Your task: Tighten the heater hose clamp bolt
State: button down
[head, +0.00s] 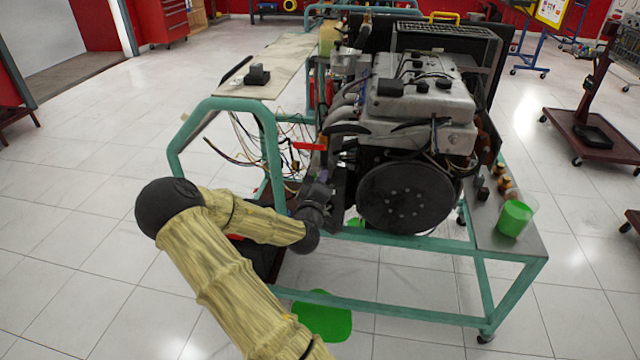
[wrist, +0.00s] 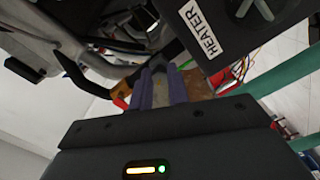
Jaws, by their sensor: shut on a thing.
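My gripper (wrist: 160,88) reaches in at the left front side of the engine (head: 420,100), beside the large dark flywheel disc (head: 408,197). In the wrist view its two purple-blue fingers are close together, shut on a small part that they mostly hide. The part sits just below a black plate with a white HEATER label (wrist: 202,30), so I take it for the heater hose clamp bolt. Its head and the clamp are not clearly visible. In the head view, my gripper and wrist (head: 318,195) hide this spot.
A red lever (head: 308,146) and loose wires (head: 240,150) are close to the gripper. The green stand frame (head: 270,150) is at left. A green cup (head: 514,218) stands on the right shelf. Dark hoses (wrist: 85,80) run close by in the wrist view. Floor in front is largely free.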

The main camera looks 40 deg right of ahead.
jog(key=m+b, duration=0.3)
jog(key=m, duration=0.3)
jog(key=shift+m, duration=0.3)
dwell(0.4)
jog(key=c, duration=1.3)
grip_release()
jog(key=shift+c, duration=0.2)
jog(key=shift+a, duration=0.1)
jog(key=p+v, duration=1.5)
jog(key=v, duration=0.2)
jog(key=shift+s, duration=0.2)
